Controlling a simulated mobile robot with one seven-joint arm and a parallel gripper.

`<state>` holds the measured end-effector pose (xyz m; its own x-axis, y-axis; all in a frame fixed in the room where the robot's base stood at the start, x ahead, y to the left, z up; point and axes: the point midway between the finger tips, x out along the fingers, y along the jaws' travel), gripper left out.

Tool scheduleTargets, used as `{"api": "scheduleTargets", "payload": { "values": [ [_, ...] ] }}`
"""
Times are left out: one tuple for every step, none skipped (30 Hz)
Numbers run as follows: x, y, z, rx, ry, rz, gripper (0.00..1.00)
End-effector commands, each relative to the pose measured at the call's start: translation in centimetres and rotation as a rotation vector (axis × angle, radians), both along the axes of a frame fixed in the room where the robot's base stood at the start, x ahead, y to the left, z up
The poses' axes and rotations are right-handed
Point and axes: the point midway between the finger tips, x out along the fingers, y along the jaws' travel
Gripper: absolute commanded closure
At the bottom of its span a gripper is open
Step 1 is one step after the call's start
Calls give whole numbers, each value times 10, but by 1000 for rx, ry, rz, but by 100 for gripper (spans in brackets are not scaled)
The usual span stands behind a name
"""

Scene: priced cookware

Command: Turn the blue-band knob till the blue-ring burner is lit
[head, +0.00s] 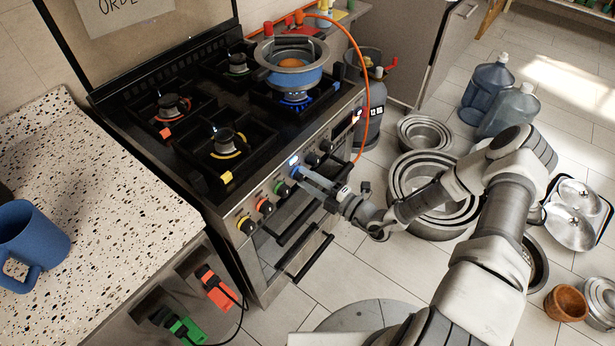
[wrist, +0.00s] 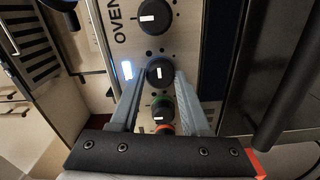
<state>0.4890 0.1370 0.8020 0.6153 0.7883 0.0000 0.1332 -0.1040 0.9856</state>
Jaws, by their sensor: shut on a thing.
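A small panel light (wrist: 124,70) beside the knob glows bluish white. The burner at the stove's right shows blue flame (head: 295,98) under a blue pot (head: 292,74) with something orange inside. The pot hides most of that burner and its ring.
Green (head: 283,188), orange (head: 265,207) and yellow (head: 247,225) band knobs lie to the left; the green one is close to my fingers. An oven handle (head: 300,222) runs below. An orange hose (head: 362,60) and stacked pots (head: 432,190) are at right.

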Motion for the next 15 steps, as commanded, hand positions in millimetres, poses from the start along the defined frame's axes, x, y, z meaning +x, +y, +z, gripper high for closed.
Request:
{"api": "scheduleTargets", "payload": {
  "values": [
    [-1,0,0,19,27,0,100],
    [-1,0,0,30,41,0,100],
    [-1,0,0,44,58,0,100],
    [-1,0,0,54,71,0,100],
    [-1,0,0,63,82,0,100],
    [-1,0,0,74,95,0,100],
    [-1,0,0,81,104,0,100],
    [-1,0,0,89,113,1,100],
    [-1,0,0,97,124,1,100],
    [-1,0,0,101,131,1,100],
    [-1,0,0,105,136,1,100],
    [-1,0,0,111,144,1,100],
    [-1,0,0,114,148,1,100],
    [-1,0,0,117,151,1,100],
    [-1,0,0,119,154,2,100]
  ]
}}
